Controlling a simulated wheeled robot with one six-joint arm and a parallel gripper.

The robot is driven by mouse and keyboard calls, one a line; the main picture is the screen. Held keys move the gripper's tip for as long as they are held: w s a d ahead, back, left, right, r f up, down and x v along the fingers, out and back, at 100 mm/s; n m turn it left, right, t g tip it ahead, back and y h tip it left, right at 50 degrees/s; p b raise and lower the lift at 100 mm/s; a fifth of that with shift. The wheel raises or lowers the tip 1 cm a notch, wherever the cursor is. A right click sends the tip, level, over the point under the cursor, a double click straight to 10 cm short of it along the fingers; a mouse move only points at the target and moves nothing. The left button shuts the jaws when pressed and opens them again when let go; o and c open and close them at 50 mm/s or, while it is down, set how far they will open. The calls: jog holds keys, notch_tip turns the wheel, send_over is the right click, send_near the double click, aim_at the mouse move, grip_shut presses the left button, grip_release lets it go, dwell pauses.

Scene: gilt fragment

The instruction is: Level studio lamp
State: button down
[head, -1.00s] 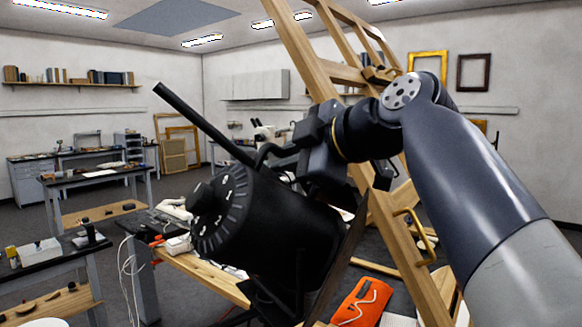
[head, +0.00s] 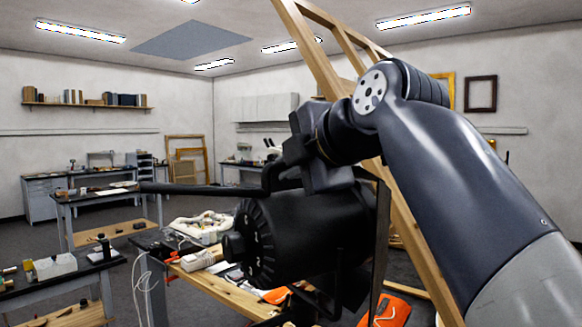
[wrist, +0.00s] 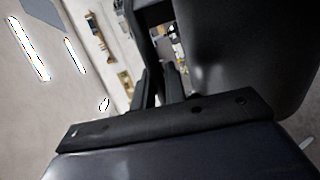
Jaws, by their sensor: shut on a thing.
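The black studio lamp (head: 310,236) fills the lower middle of the head view. Its ribbed rear end with a knob faces left, and its dark flap (head: 381,235) stands at the right. The barrel lies nearly level, with a slight tilt I cannot judge exactly. A long black bar (head: 200,189) extends left above it, almost horizontal. My gripper (head: 278,176) is shut at the bar's right end, above the lamp; the exact contact is dark and partly hidden. In the wrist view, my gripper's fingers (wrist: 160,88) show beside the lamp's large dark body (wrist: 240,50).
A wooden easel-like frame (head: 412,235) rises behind my arm. A wooden bench (head: 222,291) with white cloth and tools lies below the lamp. An orange item (head: 392,309) is at lower right. Side tables (head: 85,196) stand at left, with open floor between.

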dwell(0.3)
jog(key=c, duration=1.5)
grip_release()
jog(key=shift+c, duration=0.2)
jog(key=b+v, duration=0.1)
jog(key=v, duration=1)
jog(key=shift+a, duration=0.2)
jog(key=p+x, duration=0.1)
jog(key=x, duration=1)
jog(key=shift+d, duration=0.25)
